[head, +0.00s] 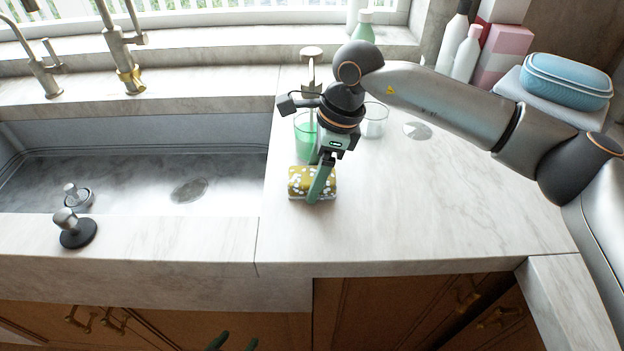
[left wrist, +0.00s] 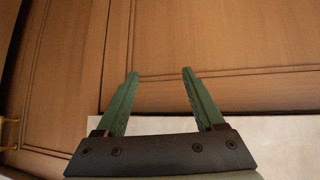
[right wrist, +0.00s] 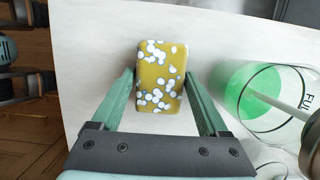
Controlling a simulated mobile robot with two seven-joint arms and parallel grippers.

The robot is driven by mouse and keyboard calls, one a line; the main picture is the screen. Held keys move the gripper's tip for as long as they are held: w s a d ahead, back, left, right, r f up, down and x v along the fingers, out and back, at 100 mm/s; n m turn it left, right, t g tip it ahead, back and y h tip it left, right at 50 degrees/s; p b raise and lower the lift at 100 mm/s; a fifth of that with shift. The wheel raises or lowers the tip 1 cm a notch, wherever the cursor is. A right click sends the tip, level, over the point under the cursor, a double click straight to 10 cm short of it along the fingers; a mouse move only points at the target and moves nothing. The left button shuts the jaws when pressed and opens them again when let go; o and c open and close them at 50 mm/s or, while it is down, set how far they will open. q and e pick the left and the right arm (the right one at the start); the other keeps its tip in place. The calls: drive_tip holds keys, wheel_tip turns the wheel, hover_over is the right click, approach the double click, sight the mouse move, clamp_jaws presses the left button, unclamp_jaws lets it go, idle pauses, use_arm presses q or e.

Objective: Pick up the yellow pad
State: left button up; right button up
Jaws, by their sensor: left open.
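The yellow pad (head: 297,181), with white spots, lies on the pale counter just right of the sink. It also shows in the right wrist view (right wrist: 160,68), lying between and partly beyond the fingertips. My right gripper (right wrist: 160,78) is open at the pad, one finger on each side, and does not grip it. In the head view my right gripper (head: 318,178) hides part of the pad. My left gripper (head: 232,341) shows only its fingertips at the bottom edge. It is open and empty in front of the wooden cabinets in the left wrist view (left wrist: 160,75).
A glass with green liquid (head: 305,138) stands right behind the pad, close to my right gripper. A clear glass (head: 374,121) stands behind to the right. The sink (head: 140,180) is to the left. The counter in front and to the right is clear.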

sight(309, 176)
drive_tip(key=c, duration=0.4)
use_arm(q)
drive_tip(key=shift+w+r, duration=0.15)
drive_tip(key=shift+w, duration=0.15)
use_arm(e)
drive_tip(key=c, duration=0.5)
drive_tip(key=shift+r, duration=0.15)
drive_tip(key=shift+r, duration=0.2)
wheel_tip(309, 176, up, 3)
drive_tip(key=shift+s+f+b, duration=0.1)
drive_tip(key=shift+b, duration=0.2)
use_arm(q)
drive_tip(key=d+f+b, duration=0.1)
drive_tip(key=d+b, duration=0.1)
drive_tip(key=b, duration=0.1)
drive_tip(key=shift+w+f, duration=0.4)
use_arm(e)
drive_tip(key=s, duration=1.7)
drive_tip(key=shift+s, duration=0.4)
